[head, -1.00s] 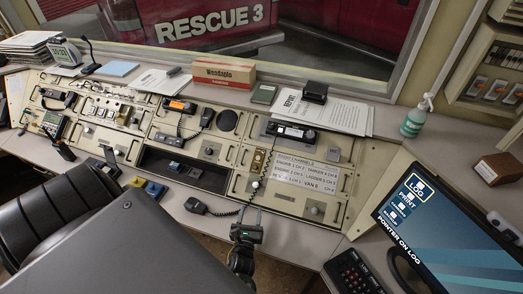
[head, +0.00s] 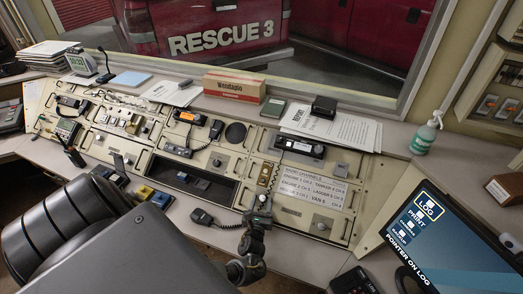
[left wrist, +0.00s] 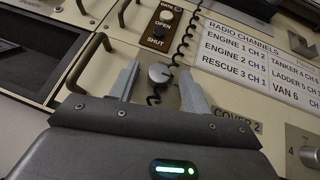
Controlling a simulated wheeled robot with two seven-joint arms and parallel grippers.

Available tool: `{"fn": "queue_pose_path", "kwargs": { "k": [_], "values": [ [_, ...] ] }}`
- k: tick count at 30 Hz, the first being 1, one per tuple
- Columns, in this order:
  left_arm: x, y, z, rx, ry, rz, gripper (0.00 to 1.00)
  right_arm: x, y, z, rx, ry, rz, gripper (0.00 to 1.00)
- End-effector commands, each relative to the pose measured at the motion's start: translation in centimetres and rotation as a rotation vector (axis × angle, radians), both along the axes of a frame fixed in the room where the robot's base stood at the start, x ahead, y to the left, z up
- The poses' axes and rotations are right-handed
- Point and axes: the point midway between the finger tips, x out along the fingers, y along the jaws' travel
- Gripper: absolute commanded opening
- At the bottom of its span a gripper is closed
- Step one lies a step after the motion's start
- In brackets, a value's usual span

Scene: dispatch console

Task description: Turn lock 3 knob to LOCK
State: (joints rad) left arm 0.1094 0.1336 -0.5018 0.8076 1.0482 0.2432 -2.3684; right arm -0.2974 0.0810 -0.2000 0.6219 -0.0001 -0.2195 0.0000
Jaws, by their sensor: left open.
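My left gripper (head: 261,207) is open over the lower middle of the console panel (head: 285,226). In the left wrist view, its two fingers (left wrist: 163,86) point at a small round silver knob (left wrist: 160,73), which shows between them. Whether the fingers touch the knob cannot be told. No lock label or LOCK mark is readable by this knob, so I cannot tell whether it is lock 3. Another round knob (head: 321,226) is to the right; in the left wrist view a "4" stands beside it. My right gripper is in neither view.
A coiled cord (left wrist: 178,52) hangs close to the fingers, and a hand microphone (head: 203,217) lies left of the gripper. A gate switch plate (left wrist: 161,27) and a radio channels card (left wrist: 262,65) are above. A monitor (head: 440,245) stands at the right.

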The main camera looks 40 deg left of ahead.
Motion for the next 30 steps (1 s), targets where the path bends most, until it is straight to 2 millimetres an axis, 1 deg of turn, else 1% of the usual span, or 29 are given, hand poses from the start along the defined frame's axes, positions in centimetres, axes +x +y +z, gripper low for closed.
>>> {"fn": "queue_pose_path", "kwargs": {
  "k": [6, 7, 15, 17, 25, 30],
  "values": [
    [0.02, 0.02, 0.0, 0.0, 0.0, 0.0, 0.48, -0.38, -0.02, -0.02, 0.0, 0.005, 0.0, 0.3],
    [0.02, 0.03, 0.0, 0.0, 0.0, 0.0, 0.45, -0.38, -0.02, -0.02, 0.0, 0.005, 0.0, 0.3],
    [0.0, 0.01, 0.0, 0.0, 0.0, 0.0, 0.1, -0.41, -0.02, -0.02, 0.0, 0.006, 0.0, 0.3],
    [0.01, 0.01, 0.0, 0.0, 0.0, 0.0, 0.03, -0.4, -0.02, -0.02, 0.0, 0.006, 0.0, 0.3],
    [0.09, -0.13, 0.02, -0.017, -0.007, 0.026, 0.03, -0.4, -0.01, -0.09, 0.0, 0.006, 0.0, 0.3],
    [0.26, -0.33, 0.06, -0.062, -0.023, 0.096, 0.03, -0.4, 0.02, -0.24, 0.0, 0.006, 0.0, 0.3]
  ]
}}
